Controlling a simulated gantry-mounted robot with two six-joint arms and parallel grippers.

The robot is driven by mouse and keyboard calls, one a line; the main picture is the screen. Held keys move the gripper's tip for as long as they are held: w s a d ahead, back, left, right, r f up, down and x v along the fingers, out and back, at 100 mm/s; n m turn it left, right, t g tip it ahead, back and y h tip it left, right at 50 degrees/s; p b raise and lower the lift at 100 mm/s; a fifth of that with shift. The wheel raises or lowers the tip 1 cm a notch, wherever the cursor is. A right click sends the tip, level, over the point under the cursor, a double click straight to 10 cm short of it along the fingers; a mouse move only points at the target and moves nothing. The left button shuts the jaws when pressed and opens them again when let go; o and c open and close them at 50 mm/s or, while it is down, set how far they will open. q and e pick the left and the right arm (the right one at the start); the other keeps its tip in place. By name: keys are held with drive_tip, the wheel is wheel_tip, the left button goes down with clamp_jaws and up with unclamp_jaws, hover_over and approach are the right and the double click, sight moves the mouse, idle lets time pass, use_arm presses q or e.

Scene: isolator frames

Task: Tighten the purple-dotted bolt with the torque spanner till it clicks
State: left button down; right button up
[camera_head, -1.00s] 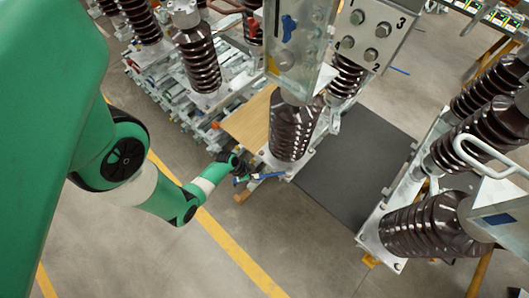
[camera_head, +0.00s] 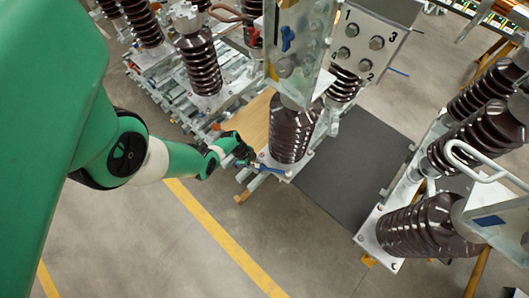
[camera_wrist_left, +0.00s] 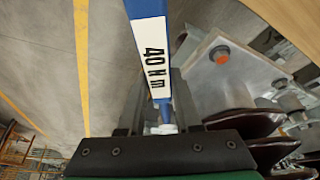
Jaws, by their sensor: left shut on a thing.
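My left gripper (camera_head: 247,158) is at the lower left of the middle insulator's base in the head view. It is shut on the blue torque spanner (camera_head: 269,169), whose white label reads 40 Nm in the left wrist view (camera_wrist_left: 152,60). The spanner extends up out of that picture, left of a grey metal flange. An orange-capped bolt (camera_wrist_left: 220,55) sits on that flange, apart from the spanner. Several bolts (camera_head: 376,43) show on a numbered plate in the head view. I cannot make out a purple dot on any bolt. My right gripper is not in view.
Brown ribbed insulators stand in the middle (camera_head: 292,130) and at the right (camera_head: 425,228). A wooden board (camera_head: 250,120) lies left of the middle one, and a dark mat (camera_head: 350,165) lies right of it. The floor by the yellow line (camera_head: 225,240) is clear.

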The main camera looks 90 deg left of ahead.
use_arm(q)
drive_tip(key=w+a+r+m+h+p, duration=0.1)
drive_tip(key=a+r+m+p, duration=0.1)
drive_tip(key=r, duration=0.5)
drive_tip(key=a+p, duration=0.1)
drive_tip(key=p, duration=0.1)
drive_tip(key=shift+w+a+m+p, duration=0.2)
drive_tip(key=shift+w+m+p, duration=0.05)
drive_tip(key=shift+m+p, duration=0.15)
idle(0.4)
